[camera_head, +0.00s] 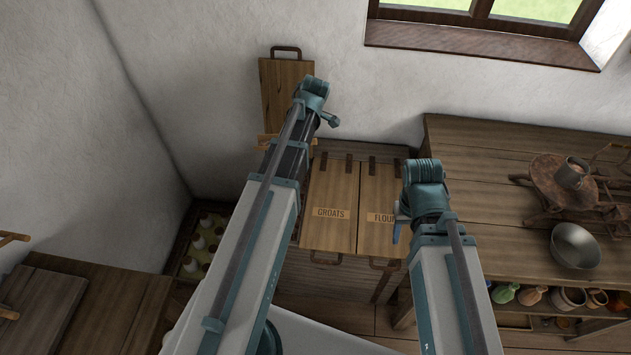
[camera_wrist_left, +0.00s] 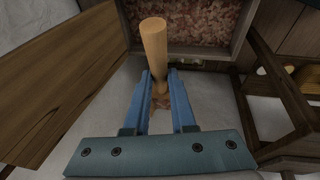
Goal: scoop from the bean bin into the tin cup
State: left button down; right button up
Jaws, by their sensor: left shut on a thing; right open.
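My left gripper (camera_wrist_left: 160,84) is shut on a pale wooden handle (camera_wrist_left: 154,45), which looks like the scoop's. The scoop's far end is mostly hidden between the fingers, so I cannot tell if it holds beans. An open bin of pinkish-brown beans (camera_wrist_left: 200,18) lies beyond the handle. In the head view my left arm covers the scoop and bin opening; the raised lid (camera_head: 283,85) leans against the wall. A grey metal cup, apparently the tin cup (camera_head: 572,173), stands on a round wooden stand at right. My right gripper (camera_head: 398,222) is open near the flour lid.
The groats lid (camera_head: 331,200) and flour lid (camera_head: 379,218) are shut. A metal bowl (camera_head: 575,246) sits on the right-hand table (camera_head: 480,150), whose left part is bare. Jars stand on its shelf. A crate of bottles (camera_head: 203,240) stands left of my left arm.

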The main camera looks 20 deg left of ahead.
pick_arm(q)
jog(key=w+d+f+n+b, duration=0.1)
jog(key=d+f+b, duration=0.1)
jog(key=f+b, duration=0.4)
jog(key=w+d+f+n+b, duration=0.1)
jog(key=w+d+f+b, duration=0.1)
jog(key=f+b, duration=0.5)
notch_tip(320, 180, down, 2)
jog(key=shift+w+d+f+n+g, duration=0.3)
jog(key=shift+d+g, duration=0.1)
jog(key=shift+d, duration=0.2)
